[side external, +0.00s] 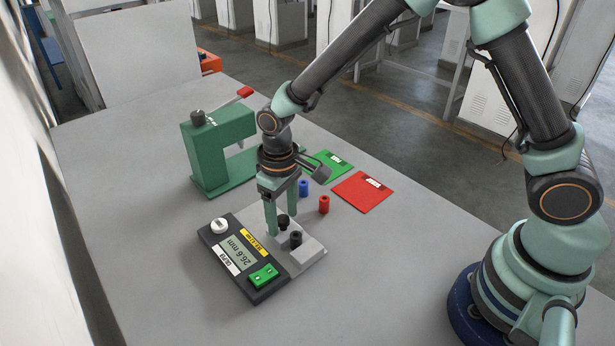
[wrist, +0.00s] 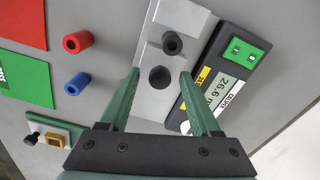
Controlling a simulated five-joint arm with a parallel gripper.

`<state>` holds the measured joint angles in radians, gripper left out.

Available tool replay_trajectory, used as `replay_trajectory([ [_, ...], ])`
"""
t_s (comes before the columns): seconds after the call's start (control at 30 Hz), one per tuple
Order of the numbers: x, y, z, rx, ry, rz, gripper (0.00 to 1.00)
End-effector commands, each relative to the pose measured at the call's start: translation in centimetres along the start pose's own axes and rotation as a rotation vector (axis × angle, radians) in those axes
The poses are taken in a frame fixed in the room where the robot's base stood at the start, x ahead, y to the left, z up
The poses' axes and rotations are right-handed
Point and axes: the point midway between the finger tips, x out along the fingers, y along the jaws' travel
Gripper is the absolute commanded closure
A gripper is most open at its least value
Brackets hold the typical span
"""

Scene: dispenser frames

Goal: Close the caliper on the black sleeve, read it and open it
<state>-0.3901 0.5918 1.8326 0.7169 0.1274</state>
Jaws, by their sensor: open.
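The caliper (side external: 250,258) is a dark unit with a display reading 26.6 mm, a white knob, a green switch and a light grey plate (side external: 315,249). The black sleeve (side external: 296,239) stands upright on the plate; its hole shows in the wrist view (wrist: 172,43). A black round knob (wrist: 160,78) is beside the sleeve on the same plate. My gripper (wrist: 160,73) is open, with one finger on each side of the knob. In the side view my gripper (side external: 282,222) is low over the plate. I cannot tell whether the fingers touch the knob.
A red sleeve (side external: 324,204) and a blue sleeve (side external: 304,187) stand near a red card (side external: 362,192) and a green card (side external: 333,163). A green press (side external: 206,158) with a red lever stands behind my gripper. The table's left and front are clear.

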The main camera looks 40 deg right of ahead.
Motion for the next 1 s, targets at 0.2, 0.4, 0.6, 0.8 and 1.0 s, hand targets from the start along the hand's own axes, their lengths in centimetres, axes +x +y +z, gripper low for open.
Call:
replay_trajectory([
  [0.2, -0.04, 0.0, 0.0, 0.0, 0.0, 0.0, 0.97],
  [0.4, -0.06, 0.0, -0.01, 0.0, 0.0, 0.0, 1.0],
  [0.6, -0.07, -0.01, -0.01, 0.0, 0.0, 0.0, 1.0],
  [0.8, -0.09, -0.01, -0.02, 0.0, 0.0, 0.0, 1.0],
  [1.0, -0.11, -0.01, -0.03, 0.0, 0.001, 0.0, 1.0],
])
